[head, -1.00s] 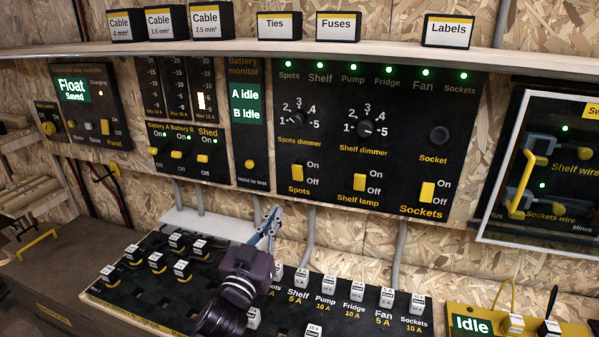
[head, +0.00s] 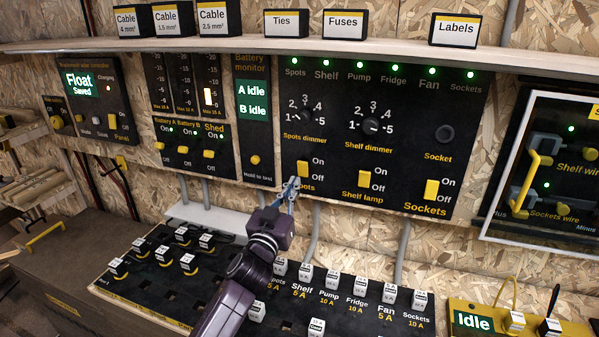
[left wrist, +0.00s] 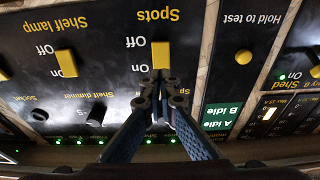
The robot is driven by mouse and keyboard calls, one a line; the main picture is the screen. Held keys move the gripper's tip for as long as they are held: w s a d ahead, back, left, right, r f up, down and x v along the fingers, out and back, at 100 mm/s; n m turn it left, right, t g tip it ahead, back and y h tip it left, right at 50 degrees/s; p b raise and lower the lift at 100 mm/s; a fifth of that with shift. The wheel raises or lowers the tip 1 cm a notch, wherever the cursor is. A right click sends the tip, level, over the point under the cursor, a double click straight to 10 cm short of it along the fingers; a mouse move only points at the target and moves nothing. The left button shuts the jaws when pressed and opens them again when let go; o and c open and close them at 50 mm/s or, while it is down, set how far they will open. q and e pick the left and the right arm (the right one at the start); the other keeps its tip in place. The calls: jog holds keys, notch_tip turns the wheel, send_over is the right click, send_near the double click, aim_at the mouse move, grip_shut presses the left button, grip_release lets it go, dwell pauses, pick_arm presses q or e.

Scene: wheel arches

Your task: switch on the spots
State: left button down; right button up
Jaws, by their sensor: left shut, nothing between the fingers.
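The yellow Spots switch (head: 302,168) is on the black panel below the Spots dimmer (head: 304,116), with On marked above and Off below. I cannot tell which way it is set. My left gripper (head: 293,183) is shut and empty. In the head view its tips cover part of the Spots label just below the switch. In the left wrist view, which is upside down, the switch (left wrist: 160,52) appears just beyond the shut tips (left wrist: 163,80). Whether they touch it is unclear. The green light (head: 294,62) above Spots is lit. My right gripper is not in view.
The Shelf lamp switch (head: 364,180) and Sockets switch (head: 431,189) sit to the right. The hold-to-test button (head: 255,160) is to the left. A sloped board of labelled fuses (head: 305,272) lies below, and a shelf (head: 380,53) runs above.

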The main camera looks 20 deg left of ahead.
aim_at(303, 166)
pick_arm(q)
jog(key=shift+w+r, duration=0.25)
jog(key=shift+w, duration=1.05)
jog(key=shift+w+r, duration=0.25)
jog(key=shift+w, duration=1)
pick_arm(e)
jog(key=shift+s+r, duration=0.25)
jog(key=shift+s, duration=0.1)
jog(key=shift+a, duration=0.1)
pick_arm(q)
jog(key=shift+r+p, duration=0.1)
jog(key=shift+p, duration=0.35)
jog(key=p, duration=0.2)
jog(key=r+g+p, duration=0.1)
jog(key=p, duration=0.2)
jog(key=shift+w+r, duration=0.15)
jog(key=shift+w, duration=0.1)
jog(key=shift+f+b, duration=0.35)
jog(key=shift+f, duration=0.1)
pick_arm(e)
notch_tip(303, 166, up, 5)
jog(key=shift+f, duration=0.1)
